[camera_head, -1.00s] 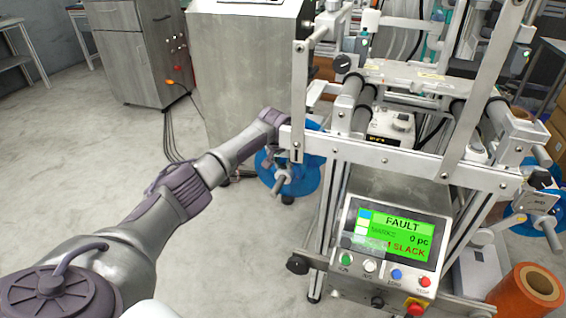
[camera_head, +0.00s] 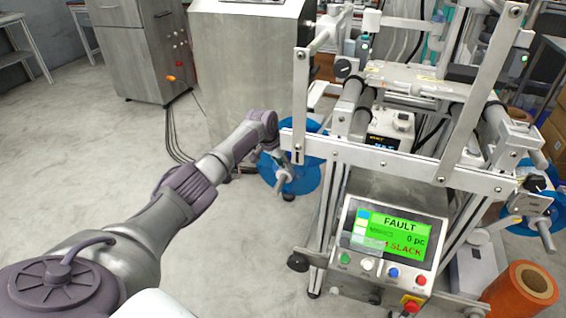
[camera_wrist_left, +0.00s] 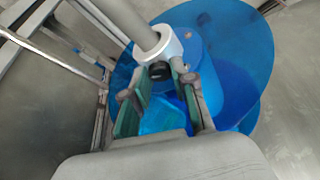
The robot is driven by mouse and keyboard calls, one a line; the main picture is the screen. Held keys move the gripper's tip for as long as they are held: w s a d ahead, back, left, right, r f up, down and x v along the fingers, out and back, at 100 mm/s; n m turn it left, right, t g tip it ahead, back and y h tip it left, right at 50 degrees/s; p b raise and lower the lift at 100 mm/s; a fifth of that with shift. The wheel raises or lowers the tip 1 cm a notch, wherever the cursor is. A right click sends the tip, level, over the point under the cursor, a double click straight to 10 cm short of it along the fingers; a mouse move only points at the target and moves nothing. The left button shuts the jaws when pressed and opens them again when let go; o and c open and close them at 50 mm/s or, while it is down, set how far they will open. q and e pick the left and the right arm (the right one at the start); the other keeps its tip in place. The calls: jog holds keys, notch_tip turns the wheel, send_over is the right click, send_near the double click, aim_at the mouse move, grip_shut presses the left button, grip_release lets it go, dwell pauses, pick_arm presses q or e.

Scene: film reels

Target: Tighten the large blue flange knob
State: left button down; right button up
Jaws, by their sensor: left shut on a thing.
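The large blue flange (camera_head: 307,180) is a blue disc at the lower left of the machine frame, partly hidden by my gripper and the frame. It fills the upper middle of the left wrist view (camera_wrist_left: 238,45), with a grey shaft (camera_wrist_left: 128,22) and white collar in front. A small black knob (camera_wrist_left: 158,70) sits at the collar. My left gripper (camera_head: 284,160) is at the flange's hub. In the left wrist view its green-padded fingers (camera_wrist_left: 162,82) are on either side of the knob and shut on it. My right gripper is not in view.
The machine's white frame (camera_head: 390,160) stands just right of my left gripper. A screen (camera_head: 393,235) reads FAULT and SLACK. A grey cabinet (camera_head: 245,75) stands behind. An orange roll (camera_head: 525,290) is at lower right. The floor (camera_head: 90,170) at left is clear.

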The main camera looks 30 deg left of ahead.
pick_arm(q)
jog(key=shift+m, duration=0.4)
jog(key=c, duration=0.9)
grip_release()
jog(key=shift+c, duration=0.2)
